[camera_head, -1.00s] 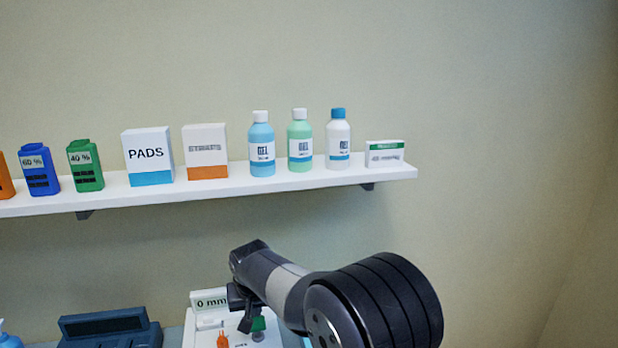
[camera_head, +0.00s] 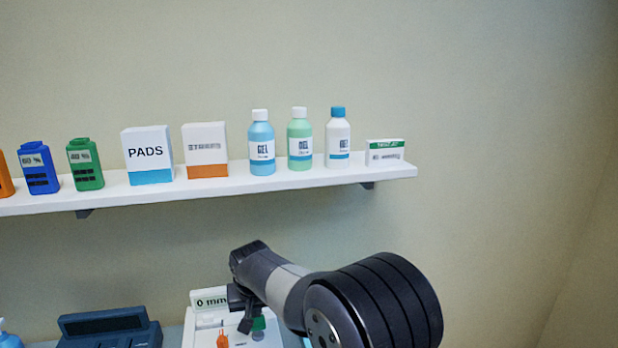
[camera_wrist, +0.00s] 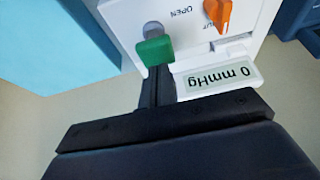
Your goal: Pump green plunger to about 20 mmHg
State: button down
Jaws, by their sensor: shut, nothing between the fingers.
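The green plunger (camera_wrist: 155,50) sits on a white pump unit (camera_wrist: 120,18); it also shows in the head view (camera_head: 258,323), partly behind my gripper. The display (camera_wrist: 218,78) reads 0 mmHg, seen upside down in the wrist view; it also shows in the head view (camera_head: 209,300). An orange lever (camera_wrist: 218,14) stands beside the plunger, near the printed word OPEN. My gripper (camera_wrist: 160,72) is shut and empty, its fingertips right at the green plunger's edge. I cannot tell whether they touch it. In the head view my gripper (camera_head: 244,316) is over the unit.
A dark blue device (camera_head: 108,328) stands left of the pump unit. A light blue surface (camera_wrist: 50,45) lies at the left in the wrist view. Above, a white shelf (camera_head: 220,190) carries bottles, boxes and coloured weights. The wall right of my arm is clear.

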aim_at(257, 322)
jog(key=shift+f+b, duration=1.4)
jog(key=shift+f, duration=0.7)
jog(key=shift+r, duration=0.15)
jog(key=shift+r+p, duration=1.6)
jog(key=shift+r, duration=0.55)
jog(key=shift+f+b, duration=1.5)
jog(key=shift+f, duration=0.65)
jog(key=shift+r+p, duration=1.4)
jog(key=shift+r, duration=0.75)
jog(key=shift+r+p, duration=1.85)
jog(key=shift+r, duration=0.7)
